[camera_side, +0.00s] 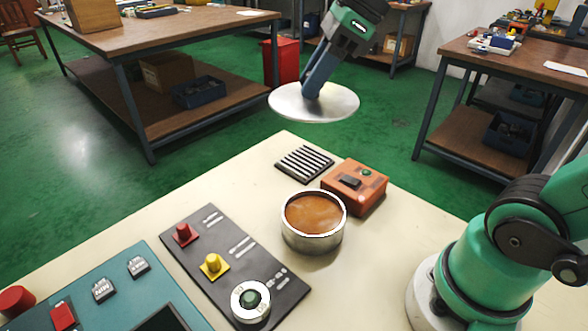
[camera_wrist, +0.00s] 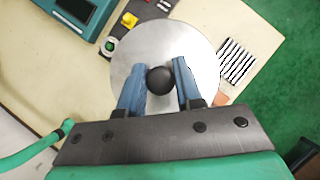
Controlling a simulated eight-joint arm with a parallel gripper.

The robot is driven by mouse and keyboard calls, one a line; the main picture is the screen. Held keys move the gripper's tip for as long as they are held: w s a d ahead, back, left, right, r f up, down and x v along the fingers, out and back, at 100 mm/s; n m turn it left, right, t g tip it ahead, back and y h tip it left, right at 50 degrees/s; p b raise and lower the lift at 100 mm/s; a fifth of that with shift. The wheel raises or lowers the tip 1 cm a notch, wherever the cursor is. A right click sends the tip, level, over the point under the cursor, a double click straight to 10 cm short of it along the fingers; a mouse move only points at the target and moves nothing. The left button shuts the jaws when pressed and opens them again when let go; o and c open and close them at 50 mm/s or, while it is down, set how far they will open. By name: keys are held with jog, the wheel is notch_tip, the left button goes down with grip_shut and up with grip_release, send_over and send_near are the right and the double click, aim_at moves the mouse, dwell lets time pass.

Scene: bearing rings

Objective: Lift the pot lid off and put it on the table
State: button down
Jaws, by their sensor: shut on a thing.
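The pot lid (camera_side: 290,105) is a round silver disc, held in the air above and behind the pot in the side view. My gripper (camera_side: 312,92) is shut on it from above. In the wrist view, the blue fingers of my gripper (camera_wrist: 158,82) stand on both sides of the lid's black round knob (camera_wrist: 160,80), with the lid (camera_wrist: 145,45) spread out below. The pot (camera_side: 312,241) is a silver cylinder standing uncovered on the cream table (camera_side: 385,235), with brown contents showing. The pot is hidden in the wrist view.
A black-and-white striped block (camera_side: 304,163) and an orange box (camera_side: 355,187) with a switch lie behind the pot. A dark panel (camera_side: 215,245) with red and yellow knobs and a dial is left of it. A teal console (camera_side: 115,290) is at front left. Bare table lies right of the pot.

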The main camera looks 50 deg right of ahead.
jog(key=shift+w+f, duration=2.2)
jog(key=shift+f, duration=1.25)
jog(key=shift+w+f, duration=2.15)
jog(key=shift+f, duration=1.35)
jog(key=shift+w+f, duration=2.2)
jog(key=shift+f, duration=1.25)
jog(key=shift+f, duration=0.2)
jog(key=shift+f, duration=0.5)
jog(key=shift+f, duration=0.75)
jog(key=c, duration=0.5)
grip_release()
